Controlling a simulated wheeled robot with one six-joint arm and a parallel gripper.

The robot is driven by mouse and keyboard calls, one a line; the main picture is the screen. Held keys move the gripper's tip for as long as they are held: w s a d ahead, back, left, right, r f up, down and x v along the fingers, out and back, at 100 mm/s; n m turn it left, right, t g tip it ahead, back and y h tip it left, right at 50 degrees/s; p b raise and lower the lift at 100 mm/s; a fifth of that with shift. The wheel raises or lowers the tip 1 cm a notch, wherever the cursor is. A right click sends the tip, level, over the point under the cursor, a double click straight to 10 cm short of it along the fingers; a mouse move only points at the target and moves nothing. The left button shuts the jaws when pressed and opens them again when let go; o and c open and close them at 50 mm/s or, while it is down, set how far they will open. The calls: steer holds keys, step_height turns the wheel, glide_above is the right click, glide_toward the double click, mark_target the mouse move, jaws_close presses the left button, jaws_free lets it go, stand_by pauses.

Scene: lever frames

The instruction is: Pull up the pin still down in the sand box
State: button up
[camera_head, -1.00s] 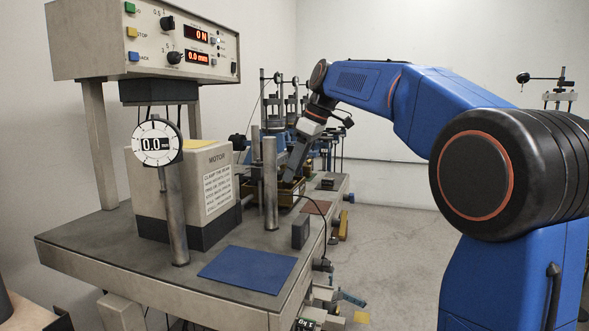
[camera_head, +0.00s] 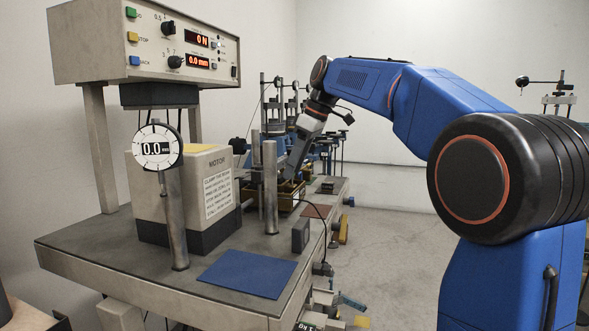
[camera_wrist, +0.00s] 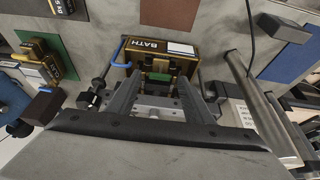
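The sand box appears to be inside the brass-and-black bath (camera_wrist: 192,60), which is labelled BATH in the wrist view. The bath also shows in the head view (camera_head: 292,196) behind the steel posts. My gripper (camera_wrist: 159,76) reaches down over the bath, its two grey fingers apart with a visible gap. A small green part (camera_wrist: 160,78) shows between the fingertips; I cannot tell whether they touch it. In the head view my gripper (camera_head: 291,174) points down at the bath. No pin can be made out clearly; the fingers and box wall hide much of the inside.
The motor housing (camera_head: 205,180) and two steel posts stand left of and in front of my gripper. A blue mat (camera_head: 248,272) lies on the bench front. A blue hooked rod (camera_wrist: 120,52) rises beside the bath. Open floor lies right of the bench.

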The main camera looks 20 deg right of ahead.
stand_by(0.3)
steer(key=v, duration=1.7)
steer(key=shift+r, duration=0.1)
